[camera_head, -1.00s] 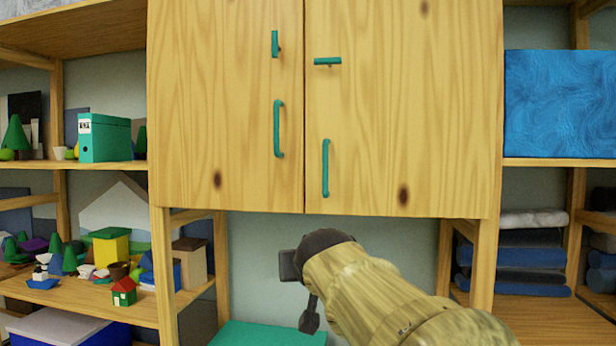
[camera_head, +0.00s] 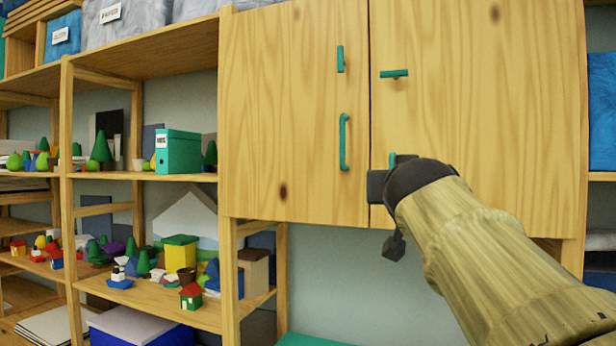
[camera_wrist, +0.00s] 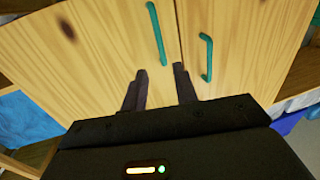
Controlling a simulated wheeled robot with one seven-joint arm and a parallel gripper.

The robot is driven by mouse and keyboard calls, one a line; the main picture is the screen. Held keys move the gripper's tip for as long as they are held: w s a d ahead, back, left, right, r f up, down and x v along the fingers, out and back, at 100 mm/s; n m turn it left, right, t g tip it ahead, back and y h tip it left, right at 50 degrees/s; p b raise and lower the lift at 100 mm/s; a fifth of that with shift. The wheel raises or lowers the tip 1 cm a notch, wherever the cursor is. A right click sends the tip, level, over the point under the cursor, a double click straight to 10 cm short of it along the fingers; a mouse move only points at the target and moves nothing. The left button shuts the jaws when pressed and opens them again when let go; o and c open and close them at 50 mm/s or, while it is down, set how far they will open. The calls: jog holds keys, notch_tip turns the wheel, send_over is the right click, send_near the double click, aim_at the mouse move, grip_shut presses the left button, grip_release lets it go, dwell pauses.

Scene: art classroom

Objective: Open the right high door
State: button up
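The right high door (camera_head: 470,110) is light wood and closed, with a green vertical handle (camera_head: 393,160) whose lower part is hidden behind my gripper (camera_head: 378,188). A short horizontal green piece (camera_head: 394,74) sits above that handle. In the wrist view, which looks turned upside down, the right door's handle (camera_wrist: 156,32) is the left one. The fingers of my gripper (camera_wrist: 160,70) are apart and empty, pointing at the end of that handle, one towards each side. I cannot tell the remaining depth gap.
The closed left door (camera_head: 290,110) has its own vertical handle (camera_head: 344,142), close beside the right one; it also shows in the wrist view (camera_wrist: 206,58). Open shelves with small models (camera_head: 180,253) stand left. A blue box (camera_head: 602,110) is right of the cabinet.

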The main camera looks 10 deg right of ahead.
jog(key=p+x, duration=0.3)
jog(key=x, duration=1.1)
jog(key=shift+w+d, duration=0.15)
jog(key=shift+w, duration=0.15)
grip_shut()
